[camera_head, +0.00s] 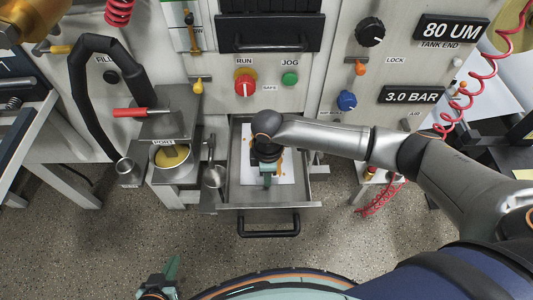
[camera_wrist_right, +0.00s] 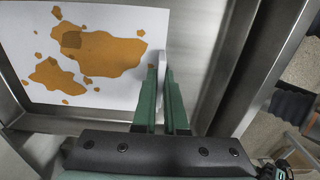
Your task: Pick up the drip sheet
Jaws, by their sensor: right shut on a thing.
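The drip sheet (camera_head: 285,168) is white paper with orange stains, lying in the open drawer (camera_head: 232,190) in the head view. In the right wrist view the sheet (camera_wrist_right: 110,92) shows large and small orange blotches and looks flat. My right gripper (camera_head: 267,181) reaches down into the drawer over the sheet, hiding part of it. In the right wrist view its green fingers (camera_wrist_right: 165,88) are shut on the sheet's right edge. My left gripper (camera_head: 172,270) is low in the head view, away from the drawer; its jaw opening is unclear.
The drawer's metal walls surround the sheet, and its black handle (camera_head: 268,226) faces the front. Left of it are a pot (camera_head: 174,165) with yellow contents under the port and a hanging metal ladle (camera_head: 213,176). The speckled floor (camera_head: 240,252) in front is clear.

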